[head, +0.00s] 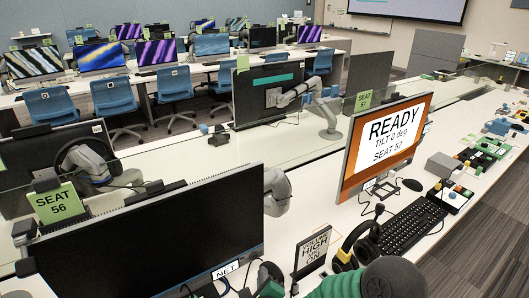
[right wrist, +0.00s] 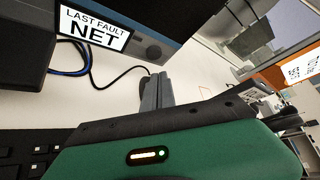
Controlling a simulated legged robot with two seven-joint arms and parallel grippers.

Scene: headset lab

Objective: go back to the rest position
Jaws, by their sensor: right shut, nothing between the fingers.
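My right arm shows at the bottom of the head view as a green ribbed part with a dark rounded end (head: 393,278). It is beside a black and yellow headset (head: 350,250). In the right wrist view my right gripper (right wrist: 157,92) has its two grey fingers together, with nothing between them. They are above the white desk, near a black cable. The green casing with a small lit bar fills the bottom of that view. My left gripper is not in view.
A monitor (head: 385,145) reading READY, TILT 0 deg stands ahead, with a keyboard (head: 410,226) and mouse (head: 412,185) on the white desk. A dark monitor (head: 140,240) and a small sign (head: 311,252) stand left of my right arm. A "LAST FAULT NET" label (right wrist: 93,27) is close by.

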